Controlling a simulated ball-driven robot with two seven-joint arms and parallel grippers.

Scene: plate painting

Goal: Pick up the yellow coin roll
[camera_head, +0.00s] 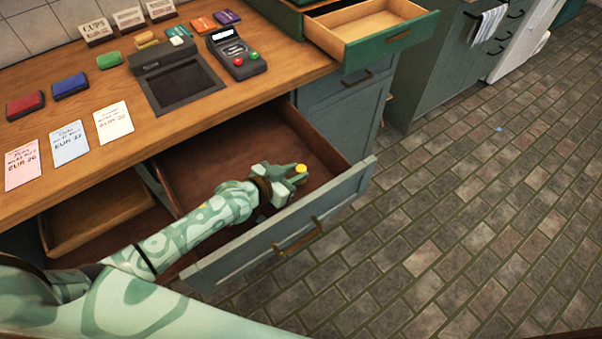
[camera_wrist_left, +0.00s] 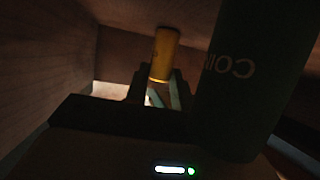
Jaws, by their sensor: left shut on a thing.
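The yellow coin roll (camera_head: 301,169) shows as a small yellow end at the tip of my left gripper (camera_head: 290,173) in the head view. The hand is inside the open drawer (camera_head: 222,150), towards its front panel. In the left wrist view the yellow roll (camera_wrist_left: 164,52) stands between the two fingertips of my left gripper (camera_wrist_left: 155,88), which is shut on it. The fingers hide its lower part. A dark green cylinder (camera_wrist_left: 255,75) with upside-down lettering starting "COI" is close on the right in that view. My right gripper is not in view.
The drawer's grey front panel (camera_head: 290,232) and side walls surround the hand. The counter (camera_head: 150,140) above holds a card terminal (camera_head: 236,53), price cards and coloured pads. A green drawer (camera_head: 372,30) stands open at the back. Tiled floor (camera_head: 450,220) is clear on the right.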

